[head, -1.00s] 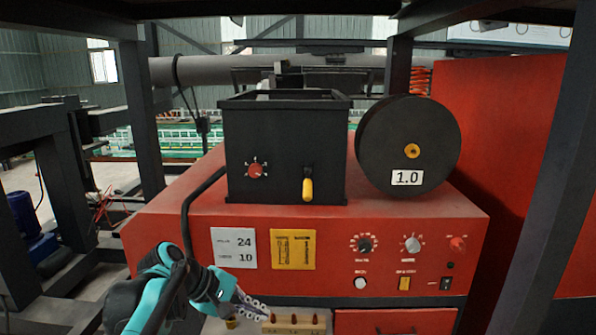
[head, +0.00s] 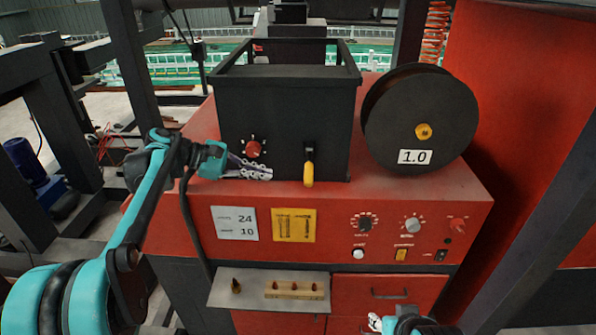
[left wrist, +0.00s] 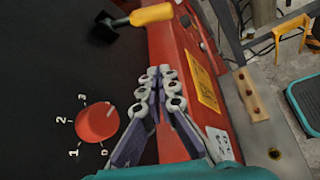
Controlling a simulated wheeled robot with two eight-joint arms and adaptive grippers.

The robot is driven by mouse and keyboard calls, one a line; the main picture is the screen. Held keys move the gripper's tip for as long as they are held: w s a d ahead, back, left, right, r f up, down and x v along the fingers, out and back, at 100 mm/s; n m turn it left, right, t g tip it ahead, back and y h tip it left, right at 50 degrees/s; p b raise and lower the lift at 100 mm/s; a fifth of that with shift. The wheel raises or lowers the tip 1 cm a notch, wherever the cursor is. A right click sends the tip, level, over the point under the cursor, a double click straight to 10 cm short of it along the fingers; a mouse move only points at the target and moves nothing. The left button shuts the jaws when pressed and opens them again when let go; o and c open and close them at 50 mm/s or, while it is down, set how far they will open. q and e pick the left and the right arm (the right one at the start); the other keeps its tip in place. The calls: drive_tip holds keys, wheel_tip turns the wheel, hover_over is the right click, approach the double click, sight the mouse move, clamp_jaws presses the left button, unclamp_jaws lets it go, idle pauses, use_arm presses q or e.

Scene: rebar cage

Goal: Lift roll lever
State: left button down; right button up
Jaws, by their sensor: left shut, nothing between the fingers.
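The lever (head: 308,168) has a yellow handle that hangs down from a slot in the front of a black box on the red machine. In the left wrist view the lever (left wrist: 148,16) is at the top, beyond the fingertips. My left gripper (head: 268,170) is shut and empty in front of the box, left of the lever and apart from it, just below the red knob (head: 253,149). The left wrist view shows the fingers (left wrist: 160,72) together, with the knob (left wrist: 98,121) to their left. My right gripper (head: 376,322) shows only partly at the bottom edge.
A black spool (head: 420,118) marked 1.0 stands right of the box. The red front panel (head: 330,230) carries knobs, switches and two labels. Below it, a grey shelf (head: 228,290) holds a wooden block (head: 296,290). A black cable hangs near my left arm.

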sight(309, 167)
use_arm(q)
drive_tip(key=p+x, duration=0.2)
drive_tip(key=x, duration=0.7)
drive_tip(key=shift+w+d, duration=0.15)
drive_tip(key=shift+d, duration=0.05)
drive_tip(key=s+r+p, duration=0.1)
drive_tip(key=d+r+p, duration=0.1)
drive_tip(key=r, duration=0.1)
drive_tip(key=shift+s+d, duration=0.1)
drive_tip(key=shift+s, duration=0.25)
drive_tip(key=shift+w, duration=0.15)
